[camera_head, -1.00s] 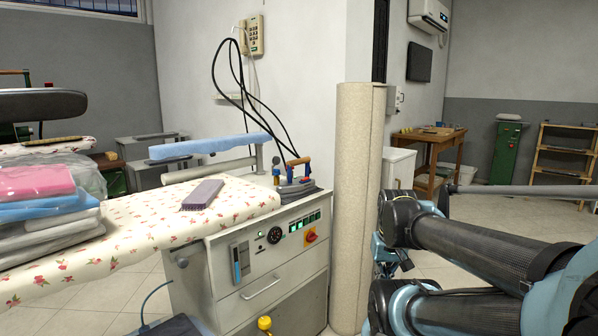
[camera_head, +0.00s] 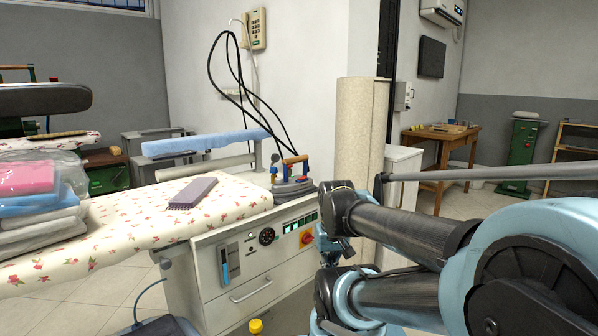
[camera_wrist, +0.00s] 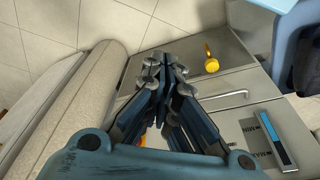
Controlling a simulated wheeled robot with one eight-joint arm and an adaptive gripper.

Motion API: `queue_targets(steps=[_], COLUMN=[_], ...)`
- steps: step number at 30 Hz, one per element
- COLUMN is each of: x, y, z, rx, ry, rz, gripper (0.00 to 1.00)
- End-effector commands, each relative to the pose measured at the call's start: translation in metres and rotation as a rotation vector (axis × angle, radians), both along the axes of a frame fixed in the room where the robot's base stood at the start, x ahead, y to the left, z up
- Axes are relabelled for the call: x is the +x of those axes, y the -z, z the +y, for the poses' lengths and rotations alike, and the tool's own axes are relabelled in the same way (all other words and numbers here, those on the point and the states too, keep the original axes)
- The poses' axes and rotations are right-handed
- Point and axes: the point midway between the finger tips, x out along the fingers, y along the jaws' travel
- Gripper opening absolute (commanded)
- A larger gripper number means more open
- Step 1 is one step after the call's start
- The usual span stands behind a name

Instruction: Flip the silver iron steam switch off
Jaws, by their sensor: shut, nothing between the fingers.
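The silver iron (camera_head: 292,187) with a wooden handle stands on its rest at the right end of the ironing table. Below it, the white cabinet front (camera_head: 215,285) carries a row of green-lit switches (camera_head: 301,222), a black dial (camera_head: 267,236) and a red-and-yellow knob (camera_head: 306,238). Which switch is for the iron's steam cannot be told. My gripper (camera_head: 335,250) is just right of this panel in the head view, partly hidden by my arm. In the wrist view my gripper (camera_wrist: 166,66) is shut and empty, over the cabinet front; its fingers hide part of the panel.
A rolled beige carpet (camera_head: 358,130) stands upright behind my arm. A cabinet handle (camera_wrist: 225,101) and a yellow-capped object (camera_wrist: 211,65) show in the wrist view. Black cables (camera_head: 215,70) hang behind the iron.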

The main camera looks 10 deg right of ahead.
Motion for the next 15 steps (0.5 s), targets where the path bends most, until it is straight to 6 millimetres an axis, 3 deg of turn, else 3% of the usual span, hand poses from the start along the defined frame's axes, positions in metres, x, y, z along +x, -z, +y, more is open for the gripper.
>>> queue_targets(steps=[3, 7, 15], x=[-0.006, 0.007, 0.077], y=[-0.007, -0.025, -0.099], z=[0.0, 0.001, 0.005], rx=[0.001, 0.001, 0.005], ry=[-0.003, -0.027, -0.135], rz=[-0.011, -0.014, -0.027], gripper=[0.0, 0.0, 0.0])
